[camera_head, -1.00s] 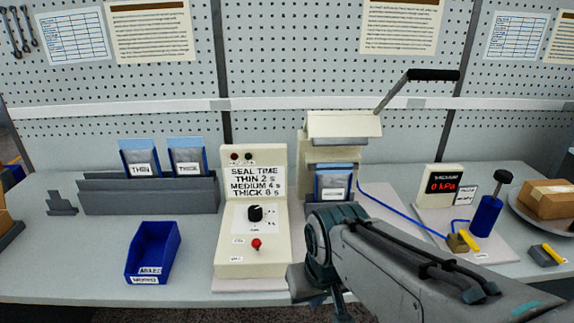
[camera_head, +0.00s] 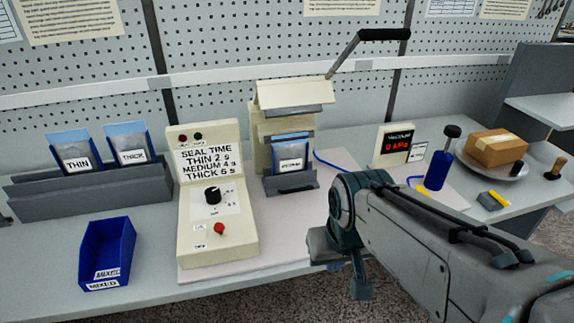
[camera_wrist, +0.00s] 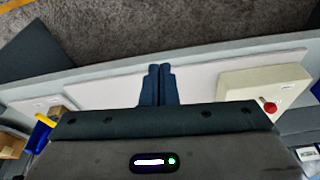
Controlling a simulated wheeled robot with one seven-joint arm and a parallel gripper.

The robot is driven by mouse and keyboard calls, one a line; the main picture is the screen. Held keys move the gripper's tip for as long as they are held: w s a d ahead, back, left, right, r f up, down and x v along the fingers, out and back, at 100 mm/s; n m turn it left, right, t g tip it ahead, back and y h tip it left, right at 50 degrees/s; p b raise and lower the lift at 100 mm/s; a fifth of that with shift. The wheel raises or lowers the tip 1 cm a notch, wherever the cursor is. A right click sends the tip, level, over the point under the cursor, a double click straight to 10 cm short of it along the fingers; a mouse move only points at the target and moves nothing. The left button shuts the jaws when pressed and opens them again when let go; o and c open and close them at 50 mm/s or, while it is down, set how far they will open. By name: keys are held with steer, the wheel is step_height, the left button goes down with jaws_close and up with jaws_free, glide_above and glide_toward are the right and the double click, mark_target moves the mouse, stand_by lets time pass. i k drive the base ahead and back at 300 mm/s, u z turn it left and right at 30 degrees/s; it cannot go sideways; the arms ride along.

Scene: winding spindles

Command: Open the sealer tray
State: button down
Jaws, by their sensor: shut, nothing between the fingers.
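The sealer (camera_head: 292,95) is a cream machine with a raised black-handled lever, standing at the back of the bench. Its dark tray (camera_head: 290,183) is at the front, under the hood, with a labelled pouch (camera_head: 292,157) upright at it. Whether the tray is pulled out at all I cannot tell. My gripper shows in the wrist view (camera_wrist: 160,72) with its two dark fingers together and empty, over the pale board near the bench's front edge.
A cream control box (camera_head: 215,195) with a knob and red button stands left of the sealer. A blue bin (camera_head: 108,252) and pouch rack (camera_head: 90,190) are farther left. A vacuum display (camera_head: 393,146), blue pump (camera_head: 437,172) and plate with a box (camera_head: 495,150) are right.

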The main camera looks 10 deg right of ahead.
mark_target(306, 181)
steer(key=k, duration=1.3)
steer(key=u, duration=0.4)
steer(key=i, duration=1.7)
steer(key=z, duration=0.85)
